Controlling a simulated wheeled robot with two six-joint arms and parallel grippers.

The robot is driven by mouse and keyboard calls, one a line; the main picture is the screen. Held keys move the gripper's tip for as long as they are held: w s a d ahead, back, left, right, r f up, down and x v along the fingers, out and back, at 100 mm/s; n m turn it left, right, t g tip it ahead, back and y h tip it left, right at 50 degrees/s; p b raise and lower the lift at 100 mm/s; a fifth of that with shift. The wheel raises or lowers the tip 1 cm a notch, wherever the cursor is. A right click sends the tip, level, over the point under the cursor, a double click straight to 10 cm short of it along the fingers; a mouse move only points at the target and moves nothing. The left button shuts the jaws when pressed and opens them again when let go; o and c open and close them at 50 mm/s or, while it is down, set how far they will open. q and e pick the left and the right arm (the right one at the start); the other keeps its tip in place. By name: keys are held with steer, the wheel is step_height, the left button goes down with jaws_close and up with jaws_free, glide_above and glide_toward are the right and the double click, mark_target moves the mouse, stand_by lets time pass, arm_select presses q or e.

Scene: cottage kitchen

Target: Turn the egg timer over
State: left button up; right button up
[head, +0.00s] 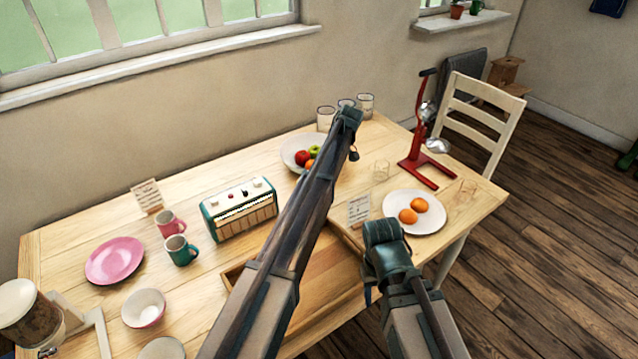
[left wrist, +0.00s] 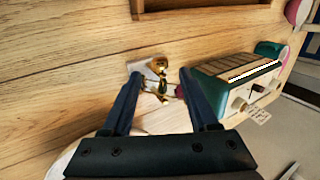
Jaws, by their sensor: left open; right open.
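A small gold-and-glass object with a pale square end, which looks like the egg timer (left wrist: 158,72), stands on the wooden table in the left wrist view. My left gripper (left wrist: 158,88) is open, with one finger on each side of it. I cannot tell whether either finger touches it. In the head view the timer is hidden behind my left arm, and only a dark bit of my left gripper (head: 354,153) shows past that arm. My right gripper (head: 369,291) is small and partly hidden by its own arm, near the table's front edge; it is open and nothing shows in it.
A green radio (head: 239,209) is left of my left arm. A fruit plate (head: 289,150) and glasses (head: 326,118) stand behind. At right are a plate of oranges (head: 430,223), a small card (head: 358,210) and a red stand (head: 425,172).

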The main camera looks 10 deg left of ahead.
arm_select(q)
steer(key=p+v, duration=0.7)
steer(key=v, duration=0.2)
steer(key=shift+r, duration=0.25)
arm_select(e)
step_height(320, 180, up, 8)
steer(key=shift+r, duration=0.25)
